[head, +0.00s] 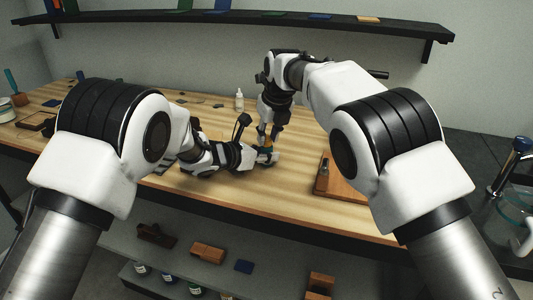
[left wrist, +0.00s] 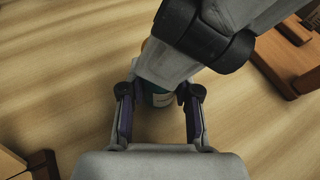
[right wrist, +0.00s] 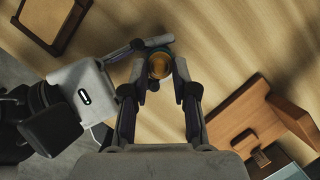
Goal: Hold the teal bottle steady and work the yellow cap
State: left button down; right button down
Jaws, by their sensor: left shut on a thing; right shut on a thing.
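The yellow cap (right wrist: 159,65) shows in the right wrist view between the fingertips of my right gripper (right wrist: 160,72), which is shut on it from above. The teal bottle (left wrist: 160,97) shows in the left wrist view, partly hidden by my right gripper. My left gripper (left wrist: 160,110) is shut on the bottle from the side, low over the table. In the head view both grippers meet near the middle of the table, and the bottle is mostly hidden between them. Its tilt cannot be told.
The wooden table (head: 225,198) has bare room in front of the grippers. A wooden board (head: 345,188) lies to the right of the grippers. A white squeeze bottle (head: 239,101) stands behind them. A wall shelf (head: 330,24) runs along the back.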

jog(key=c, duration=0.8)
grip_release()
jog(key=shift+w+d, duration=0.1)
jog(key=shift+w, duration=0.05)
jog(key=v, duration=1.2)
jog(key=shift+d, duration=0.15)
